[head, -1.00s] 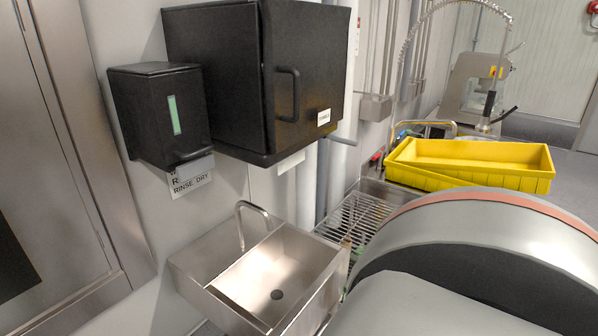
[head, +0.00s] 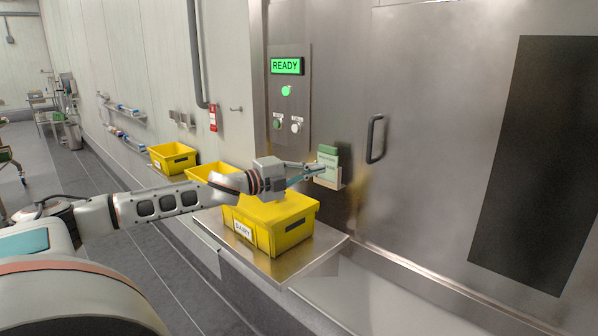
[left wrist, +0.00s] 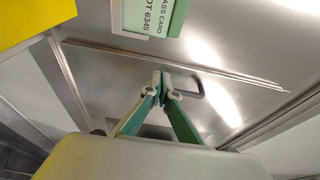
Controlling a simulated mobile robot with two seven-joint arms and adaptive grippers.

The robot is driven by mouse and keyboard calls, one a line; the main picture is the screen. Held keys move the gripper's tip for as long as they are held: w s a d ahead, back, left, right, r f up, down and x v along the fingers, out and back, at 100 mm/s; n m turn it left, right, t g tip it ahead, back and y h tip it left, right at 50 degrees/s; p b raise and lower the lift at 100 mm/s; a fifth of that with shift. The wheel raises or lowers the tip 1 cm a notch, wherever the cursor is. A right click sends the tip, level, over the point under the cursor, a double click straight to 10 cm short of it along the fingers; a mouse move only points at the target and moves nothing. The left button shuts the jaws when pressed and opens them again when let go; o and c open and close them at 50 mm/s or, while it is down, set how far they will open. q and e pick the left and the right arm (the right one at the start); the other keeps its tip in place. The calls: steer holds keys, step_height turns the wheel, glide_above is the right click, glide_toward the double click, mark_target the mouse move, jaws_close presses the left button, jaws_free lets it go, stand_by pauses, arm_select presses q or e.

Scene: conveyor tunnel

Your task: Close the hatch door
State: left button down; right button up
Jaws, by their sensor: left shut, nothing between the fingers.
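The steel hatch door (head: 440,120) fills the right of the head view, with a dark window (head: 550,160) and a dark bar handle (head: 375,138) near its left edge. It looks about flush with its frame, but I cannot tell whether it is fully shut. My left gripper (head: 318,168) is shut and empty, left of the handle and close to the green card in its wall holder. In the left wrist view its fingertips (left wrist: 162,88) meet, and the handle (left wrist: 188,85) appears just beyond them; contact cannot be told. My right gripper is out of view.
A yellow crate (head: 262,238) stands on a steel shelf (head: 325,250) below my left gripper. More yellow crates (head: 172,158) line the wall. A green card (head: 327,160) sits in a holder beside the door. A control panel (head: 290,100) above reads READY.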

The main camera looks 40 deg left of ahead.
arm_select(q)
steer(key=a, duration=0.1)
steer(key=s+a, duration=0.1)
steer(key=a, duration=0.1)
steer(key=a+p, duration=0.1)
steer(key=a, duration=0.1)
steer(key=shift+s+a+r, duration=0.25)
steer(key=shift+s, duration=0.05)
stand_by(0.4)
